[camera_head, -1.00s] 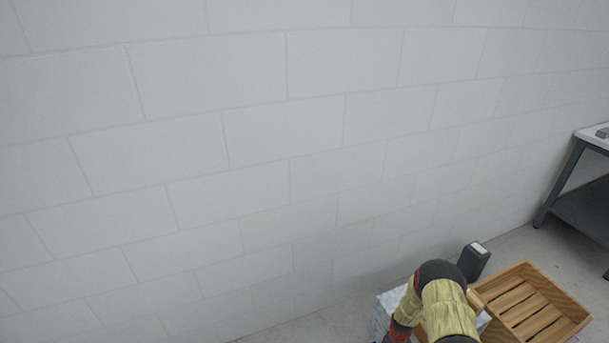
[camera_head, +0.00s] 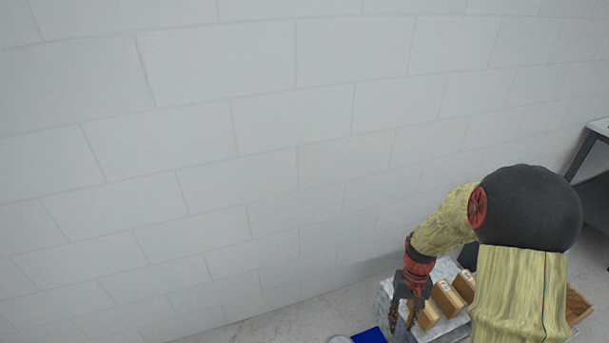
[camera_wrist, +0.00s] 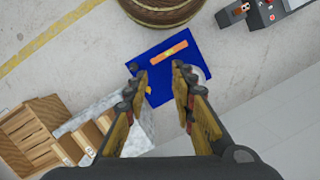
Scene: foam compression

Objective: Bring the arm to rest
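My gripper (camera_head: 402,312) hangs pointing down at the lower right of the head view, at the left side of a pale marbled block. In the wrist view my gripper (camera_wrist: 161,76) has its two fingers well apart with nothing between them. Beyond the fingertips is a blue panel (camera_wrist: 160,57) with an orange strip, lower than the gripper. The blue panel also shows at the bottom edge of the head view (camera_head: 370,336). My arm's elbow and links fill the lower right of the head view and hide part of the place.
Brown boxes (camera_head: 447,297) stand on the marbled block (camera_head: 386,290). A slatted wooden crate (camera_wrist: 28,128) is at the left of the wrist view. A round brown vessel (camera_wrist: 162,12) and a grey-red device (camera_wrist: 283,12) are at its top. A table (camera_head: 597,128) stands far right; a white wall is behind.

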